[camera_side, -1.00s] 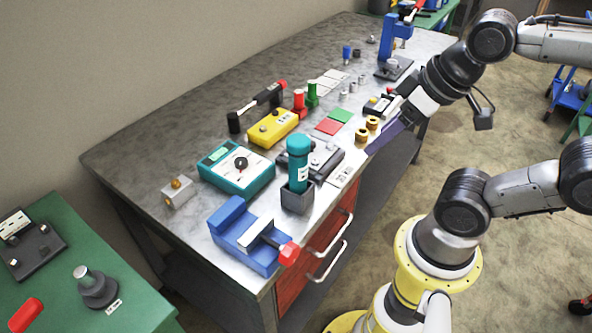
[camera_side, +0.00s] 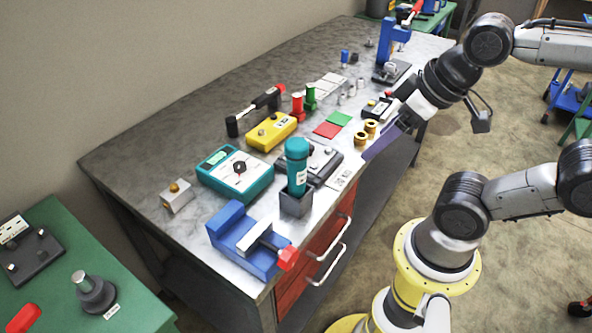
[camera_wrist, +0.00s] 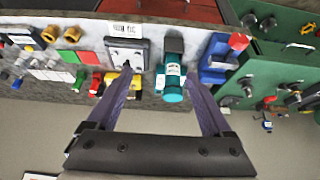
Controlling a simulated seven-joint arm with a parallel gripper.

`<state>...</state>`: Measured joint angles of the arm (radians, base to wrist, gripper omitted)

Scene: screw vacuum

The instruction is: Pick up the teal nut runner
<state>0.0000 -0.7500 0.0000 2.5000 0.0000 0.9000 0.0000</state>
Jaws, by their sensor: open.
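The teal nut runner (camera_side: 297,165) stands upright in a dark grey square holder (camera_side: 296,202) near the front edge of the bench. In the wrist view the nut runner (camera_wrist: 173,84) appears between the two finger lines, nearer the right finger, with the grey holder (camera_wrist: 174,48) beyond it. My gripper (camera_side: 372,150) is open and empty, with its purple fingers over the front edge of the bench, right of the nut runner and apart from it. In the wrist view my gripper's fingers (camera_wrist: 160,85) are spread wide.
A blue vise (camera_side: 240,238) with a red knob stands left of the holder. A teal meter box (camera_side: 235,174), a yellow box (camera_side: 272,131) and a dark grey device (camera_side: 318,160) sit close by. Two brass rings (camera_side: 366,130) lie near my fingers. A blue press (camera_side: 392,48) stands at the far end.

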